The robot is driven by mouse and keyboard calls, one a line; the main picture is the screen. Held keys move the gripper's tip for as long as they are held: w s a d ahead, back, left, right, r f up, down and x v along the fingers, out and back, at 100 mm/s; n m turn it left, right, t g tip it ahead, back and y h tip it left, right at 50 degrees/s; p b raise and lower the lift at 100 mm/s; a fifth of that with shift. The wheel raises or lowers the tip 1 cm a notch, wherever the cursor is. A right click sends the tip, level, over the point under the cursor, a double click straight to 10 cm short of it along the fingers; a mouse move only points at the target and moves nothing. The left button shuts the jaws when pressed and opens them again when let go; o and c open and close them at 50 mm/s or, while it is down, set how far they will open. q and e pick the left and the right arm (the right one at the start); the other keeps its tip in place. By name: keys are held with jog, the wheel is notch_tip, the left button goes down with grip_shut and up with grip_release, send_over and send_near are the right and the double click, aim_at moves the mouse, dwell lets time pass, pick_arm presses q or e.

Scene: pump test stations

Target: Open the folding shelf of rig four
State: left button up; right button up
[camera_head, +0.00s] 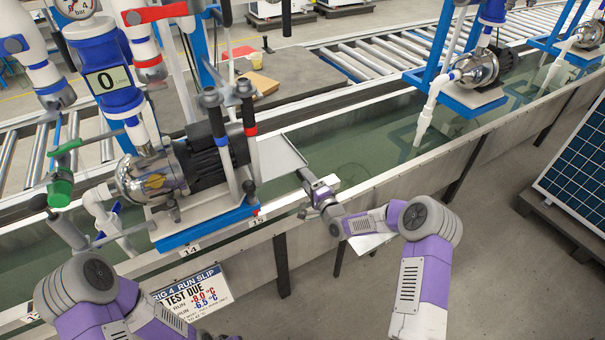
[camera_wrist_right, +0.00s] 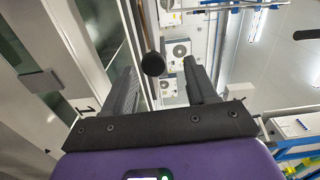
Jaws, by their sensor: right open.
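Rig four is the pump stand at left in the head view, with a silver and black pump (camera_head: 155,177) on a blue-edged base. Its run slip (camera_head: 195,297) hangs on the trough front. A light grey flat panel (camera_head: 281,152) lies right of the pump; I cannot tell surely whether it is the folding shelf. My right gripper (camera_head: 304,195) is over the trough's front rim, right of the pump. In the wrist view my right gripper (camera_wrist_right: 158,66) is open, with a round black knob (camera_wrist_right: 153,64) seen between its fingers; contact is unclear.
The water trough (camera_head: 375,178) runs diagonally across the head view. A white plate (camera_head: 368,243) shows below my right forearm. Another pump (camera_head: 478,68) stands on a blue frame at upper right. A solar panel (camera_head: 580,165) is at the right edge. Open floor (camera_head: 505,240) lies in front.

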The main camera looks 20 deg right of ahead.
jog(key=shift+p+v, duration=0.3)
jog(key=shift+v, duration=1.35)
jog(key=shift+a, duration=0.1)
jog(key=s+a+f+n+g+p, duration=0.25)
jog(key=s+a+f+g, duration=0.3)
jog(key=s, duration=0.35)
jog(key=s+a+f+n+g+p, duration=0.2)
jog(key=s+a+f+n+g, duration=0.3)
jog(key=s, duration=0.3)
jog(key=s+f+n+g+p, duration=0.1)
jog(key=s+n+g, duration=0.1)
jog(key=s, duration=0.8)
jog(key=s+a+f+n+g+p, duration=0.1)
jog(key=s+g, duration=0.3)
jog(key=s, duration=0.6)
jog(key=shift+a+f+n+p, duration=0.2)
jog(key=shift+a+n+p, duration=0.15)
jog(key=shift+n, duration=0.4)
